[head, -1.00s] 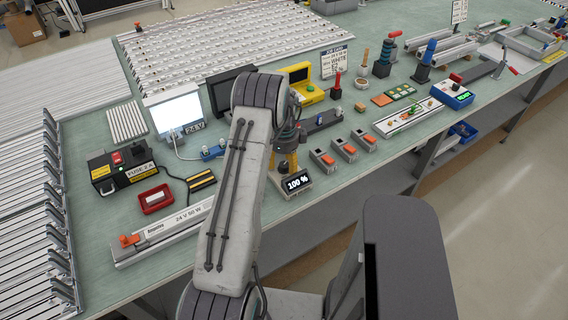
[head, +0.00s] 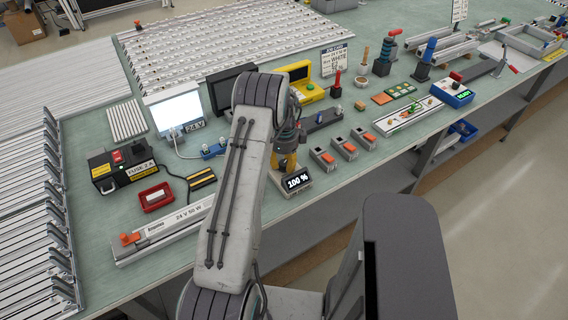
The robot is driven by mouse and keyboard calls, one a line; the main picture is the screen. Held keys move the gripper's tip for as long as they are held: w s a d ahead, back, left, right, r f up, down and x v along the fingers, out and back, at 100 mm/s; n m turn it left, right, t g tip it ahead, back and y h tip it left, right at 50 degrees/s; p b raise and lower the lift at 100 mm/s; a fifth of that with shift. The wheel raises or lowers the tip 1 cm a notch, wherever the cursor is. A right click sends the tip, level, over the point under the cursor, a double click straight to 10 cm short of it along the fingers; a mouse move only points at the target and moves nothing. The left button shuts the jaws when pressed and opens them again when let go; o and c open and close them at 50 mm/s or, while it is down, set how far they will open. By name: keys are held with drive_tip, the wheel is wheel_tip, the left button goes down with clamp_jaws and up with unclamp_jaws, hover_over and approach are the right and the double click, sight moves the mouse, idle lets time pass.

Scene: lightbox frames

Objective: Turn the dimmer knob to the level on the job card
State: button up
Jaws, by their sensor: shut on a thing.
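The dimmer's small black display (head: 297,181) reads 100 % in the head view, at the front middle of the bench. My gripper (head: 284,163), with yellow-orange fingers, points down just behind the display. It is shut on the dimmer knob, which the fingers and my arm hide. The job card (head: 334,60) stands upright at the back of the bench; its small lines are too fine to read surely. A lit white panel (head: 178,108) stands to the left, with a 24 V label beneath it.
A fuse box (head: 122,168), a red tray (head: 156,197) and a long labelled light fixture (head: 165,232) lie left of my arm. Several grey blocks with orange tops (head: 347,147) sit to the right. A yellow case (head: 305,88) stands behind my gripper.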

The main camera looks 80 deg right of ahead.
clamp_jaws()
drive_tip(key=shift+f+n+b, duration=0.2)
drive_tip(key=shift+n+b, duration=0.2)
drive_tip(key=shift+b, duration=0.2)
drive_tip(key=shift+r+n, duration=0.15)
drive_tip(key=shift+n, duration=0.15)
drive_tip(key=o, duration=1)
unclamp_jaws()
drive_tip(key=shift+c, duration=0.2)
drive_tip(key=shift+r, duration=0.1)
